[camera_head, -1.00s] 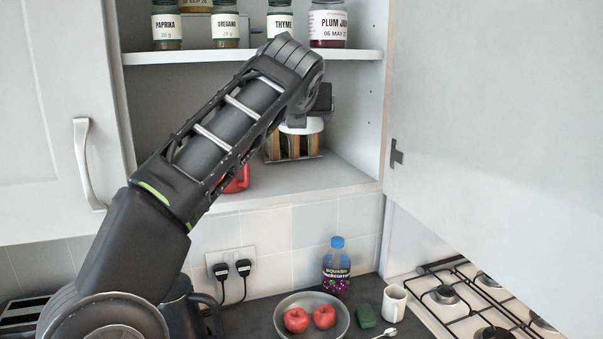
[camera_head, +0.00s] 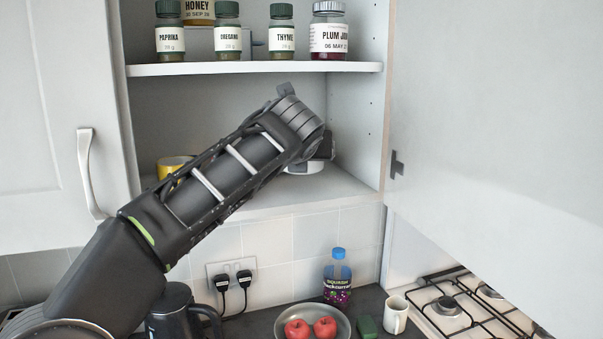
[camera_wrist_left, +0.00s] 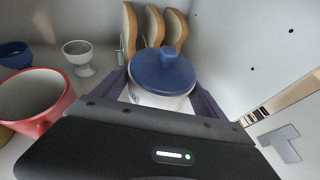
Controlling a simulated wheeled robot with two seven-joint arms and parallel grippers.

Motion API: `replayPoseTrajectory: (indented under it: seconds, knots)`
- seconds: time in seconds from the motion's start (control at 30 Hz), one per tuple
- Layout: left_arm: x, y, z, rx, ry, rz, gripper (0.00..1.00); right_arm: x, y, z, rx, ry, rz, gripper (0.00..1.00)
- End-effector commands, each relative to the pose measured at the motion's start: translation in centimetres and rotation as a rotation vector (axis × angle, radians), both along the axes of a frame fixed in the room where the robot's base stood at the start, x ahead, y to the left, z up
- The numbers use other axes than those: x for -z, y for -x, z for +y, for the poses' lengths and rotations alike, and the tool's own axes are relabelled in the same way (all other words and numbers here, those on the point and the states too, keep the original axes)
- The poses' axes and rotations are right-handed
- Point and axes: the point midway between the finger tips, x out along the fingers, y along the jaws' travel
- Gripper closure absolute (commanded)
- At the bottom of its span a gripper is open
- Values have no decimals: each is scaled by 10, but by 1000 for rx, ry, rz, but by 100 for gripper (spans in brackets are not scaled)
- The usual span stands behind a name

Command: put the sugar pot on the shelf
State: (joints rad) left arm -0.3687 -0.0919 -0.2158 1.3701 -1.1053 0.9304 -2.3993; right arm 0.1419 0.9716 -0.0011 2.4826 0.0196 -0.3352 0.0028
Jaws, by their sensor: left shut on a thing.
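The sugar pot (camera_wrist_left: 161,76) is white with a blue domed lid and knob in the left wrist view. It sits upright between the fingers of my left gripper (camera_wrist_left: 161,97), which is shut on it. In the head view only a white strip of the pot (camera_head: 305,168) shows below my left gripper (camera_head: 322,148). The pot is inside the open cupboard, low over the bottom shelf (camera_head: 345,185). I cannot tell whether its base touches the shelf. My right gripper is not in view.
A red mug (camera_wrist_left: 35,98), a grey egg cup (camera_wrist_left: 79,57), a blue cup (camera_wrist_left: 14,54) and a rack with tan slices (camera_wrist_left: 153,27) stand near the pot. A yellow mug (camera_head: 171,166) stands at the left. Jars (camera_head: 228,30) line the upper shelf (camera_head: 255,69). The cupboard side wall is close right.

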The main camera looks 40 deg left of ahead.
Motion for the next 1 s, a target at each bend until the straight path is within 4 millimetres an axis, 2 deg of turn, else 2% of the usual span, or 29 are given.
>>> replayPoseTrajectory:
  seconds: [0.33, 0.7, 0.73, 0.9, 1.0]
  knots:
    - [37, 1, 0, 1, 0, -1, 76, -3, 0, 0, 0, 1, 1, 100]
    - [42, 0, 0, 2, 0, -2, 76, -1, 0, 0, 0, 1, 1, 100]
    - [43, 0, 0, 1, 0, 0, 16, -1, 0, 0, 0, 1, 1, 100]
    - [43, 0, 0, 1, 1, 1, 2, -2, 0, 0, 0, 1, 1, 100]
    - [43, 0, 0, 1, 1, 1, 0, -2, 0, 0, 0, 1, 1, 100]
